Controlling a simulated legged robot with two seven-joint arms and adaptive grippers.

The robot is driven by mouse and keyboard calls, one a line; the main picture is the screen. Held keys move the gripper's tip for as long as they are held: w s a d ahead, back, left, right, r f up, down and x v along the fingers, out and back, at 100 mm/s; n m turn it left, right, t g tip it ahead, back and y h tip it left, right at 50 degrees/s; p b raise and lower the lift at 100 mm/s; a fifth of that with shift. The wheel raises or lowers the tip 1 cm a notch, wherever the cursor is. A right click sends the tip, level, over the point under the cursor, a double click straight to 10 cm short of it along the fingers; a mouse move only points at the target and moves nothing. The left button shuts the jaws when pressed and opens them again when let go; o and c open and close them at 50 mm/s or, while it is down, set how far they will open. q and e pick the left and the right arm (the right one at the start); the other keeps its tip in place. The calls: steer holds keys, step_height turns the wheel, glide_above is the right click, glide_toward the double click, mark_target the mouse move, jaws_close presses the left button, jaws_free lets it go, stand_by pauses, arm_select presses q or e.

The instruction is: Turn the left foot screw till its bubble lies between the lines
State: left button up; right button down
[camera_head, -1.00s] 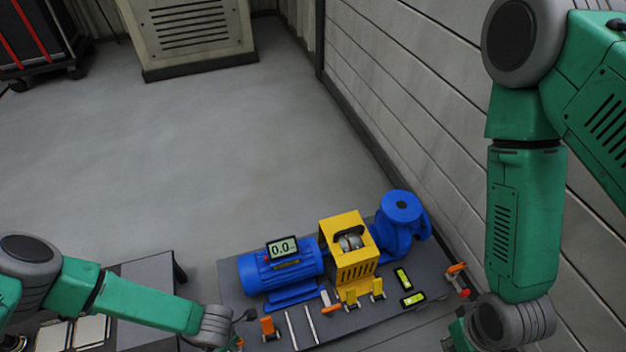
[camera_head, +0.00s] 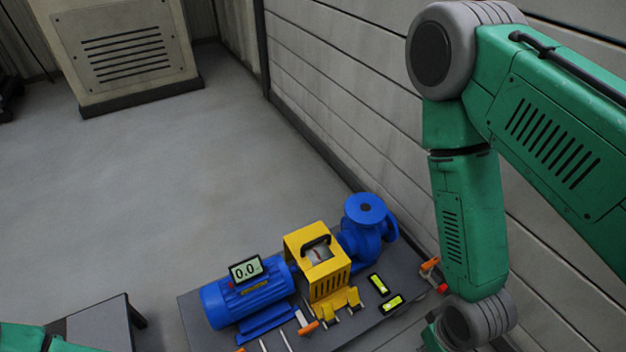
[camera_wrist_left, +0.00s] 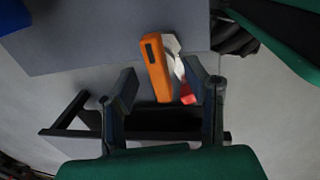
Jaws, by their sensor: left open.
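In the left wrist view an orange handle (camera_wrist_left: 154,68) with a pale metal part and a red tip (camera_wrist_left: 187,93) sticks out past the grey plate's edge; it looks like the left foot screw. My left gripper (camera_wrist_left: 160,82) is open, with the handle and red tip in line between its fingers; I cannot tell if they touch. Two yellow-green vials, one (camera_head: 379,284) behind the other (camera_head: 391,303), lie on the baseplate (camera_head: 366,327); their bubbles are too small to read. A similar orange and red screw (camera_head: 430,265) is at the plate's right end.
A blue motor (camera_head: 215,305) with a display (camera_head: 245,270) reading 0.0, a yellow guard (camera_head: 328,285) and a blue pump (camera_head: 360,240) stand on the plate. A dark table (camera_head: 105,320) is at left.

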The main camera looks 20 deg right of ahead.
arm_select(q)
steer(key=shift+d, duration=0.1)
jaws_close()
steer(key=shift+r+n+p, duration=0.1)
steer(key=shift+n+p, duration=0.25)
steer(key=shift+n, duration=0.75)
steer(key=shift+s+n, duration=0.1)
steer(key=shift+n, duration=0.3)
steer(key=shift+n+y, duration=0.3)
steer(key=shift+n, duration=0.8)
jaws_free()
steer(key=shift+p, duration=0.35)
